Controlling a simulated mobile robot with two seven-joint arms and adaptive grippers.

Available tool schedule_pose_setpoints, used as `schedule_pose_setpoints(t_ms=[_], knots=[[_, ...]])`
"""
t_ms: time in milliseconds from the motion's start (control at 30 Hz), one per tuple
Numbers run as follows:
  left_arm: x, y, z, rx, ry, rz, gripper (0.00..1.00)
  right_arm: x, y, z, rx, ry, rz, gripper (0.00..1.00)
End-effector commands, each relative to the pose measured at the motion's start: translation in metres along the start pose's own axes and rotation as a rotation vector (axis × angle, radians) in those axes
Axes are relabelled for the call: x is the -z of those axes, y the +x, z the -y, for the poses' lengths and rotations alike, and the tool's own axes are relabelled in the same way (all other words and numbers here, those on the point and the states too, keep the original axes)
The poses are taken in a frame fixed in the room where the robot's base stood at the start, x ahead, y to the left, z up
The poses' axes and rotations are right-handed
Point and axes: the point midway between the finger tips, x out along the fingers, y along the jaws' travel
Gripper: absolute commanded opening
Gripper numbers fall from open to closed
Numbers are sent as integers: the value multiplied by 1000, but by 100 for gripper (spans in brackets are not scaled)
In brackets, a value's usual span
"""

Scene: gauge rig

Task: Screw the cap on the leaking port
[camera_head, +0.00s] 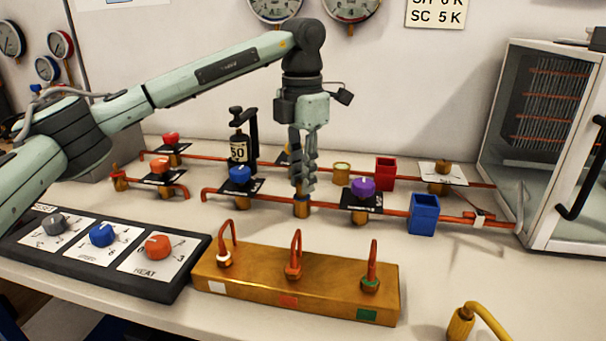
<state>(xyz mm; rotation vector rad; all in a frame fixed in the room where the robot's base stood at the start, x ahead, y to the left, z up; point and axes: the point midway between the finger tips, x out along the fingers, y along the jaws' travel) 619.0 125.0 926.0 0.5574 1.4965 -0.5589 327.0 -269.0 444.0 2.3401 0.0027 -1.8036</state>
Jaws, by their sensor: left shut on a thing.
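My left gripper (302,187) points straight down over the front copper pipe, with its fingers shut. A short brass fitting (302,207) shows right below the fingertips, in line with the pipe. The fingers hide its top, so I cannot tell where a held cap ends and a port begins. Another brass cylinder (342,173) with a pale top stands behind and right of the gripper, apart from it. I cannot make out any leak. My right gripper is not in view.
Knobbed valves stand close by, blue (240,175) on the left and purple (362,188) on the right. A brass manifold (330,295) with hooked pipes and a dial panel (110,262) are in front. A blue box (424,214) and a glass-fronted cabinet (548,140) stand right.

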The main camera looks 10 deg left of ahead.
Motion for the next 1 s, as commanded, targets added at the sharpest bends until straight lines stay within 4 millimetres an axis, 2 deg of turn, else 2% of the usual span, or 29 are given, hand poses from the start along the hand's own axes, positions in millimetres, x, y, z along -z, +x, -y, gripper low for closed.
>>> schedule_pose_setpoints(t_ms=[333, 667, 1000], knots=[[3, 1, -4, -2, 405, -10, 0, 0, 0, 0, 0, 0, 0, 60], [3, 1, -4, -3, 441, -10, 0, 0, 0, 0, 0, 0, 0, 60], [3, 1, -5, -4, 642, -9, 0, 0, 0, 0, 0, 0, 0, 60]])
